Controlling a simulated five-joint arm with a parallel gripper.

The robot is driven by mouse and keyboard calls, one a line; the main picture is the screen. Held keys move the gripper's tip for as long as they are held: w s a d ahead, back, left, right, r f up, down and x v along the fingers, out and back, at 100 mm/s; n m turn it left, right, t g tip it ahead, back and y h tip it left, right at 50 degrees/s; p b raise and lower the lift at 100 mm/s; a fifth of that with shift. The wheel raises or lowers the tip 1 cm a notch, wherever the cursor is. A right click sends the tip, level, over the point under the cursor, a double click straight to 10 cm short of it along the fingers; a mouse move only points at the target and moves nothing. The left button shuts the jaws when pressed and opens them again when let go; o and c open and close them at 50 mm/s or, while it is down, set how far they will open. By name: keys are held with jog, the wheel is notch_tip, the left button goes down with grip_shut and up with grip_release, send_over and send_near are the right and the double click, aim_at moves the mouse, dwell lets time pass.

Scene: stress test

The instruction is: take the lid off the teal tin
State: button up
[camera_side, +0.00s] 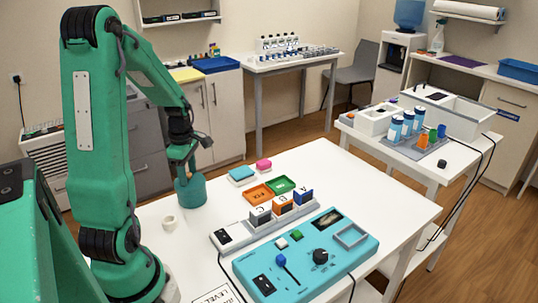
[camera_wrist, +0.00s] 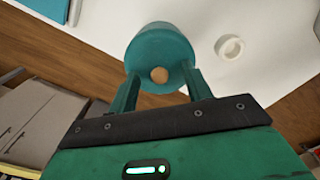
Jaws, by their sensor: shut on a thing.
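The teal tin (camera_side: 190,193) stands upright at the table's left back edge in the side view, and it also shows in the wrist view (camera_wrist: 158,38). Its teal lid (camera_wrist: 160,62) carries a round, tan knob (camera_wrist: 159,75). My gripper (camera_side: 187,172) points down at the tin's top from above. In the wrist view my gripper (camera_wrist: 160,82) has one finger on each side of the lid and is shut on it, with the knob between the fingers. The seam between lid and tin is hard to make out, so I cannot tell whether they are apart.
A white ring (camera_side: 170,224) lies close in front of the tin.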

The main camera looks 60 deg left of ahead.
aim_at(190, 175)
jog(key=shift+d+r, duration=0.1)
jog(key=shift+r, duration=0.15)
grip_shut()
jog(key=r, duration=0.3)
jog(key=shift+w+d+r, duration=0.1)
jog(key=shift+d+r, duration=0.05)
jog(key=shift+d, duration=0.15)
jog(key=w+d+r, duration=0.3)
jog(key=d+r, duration=0.3)
jog(key=d, duration=0.4)
jog(key=shift+d+r, duration=0.25)
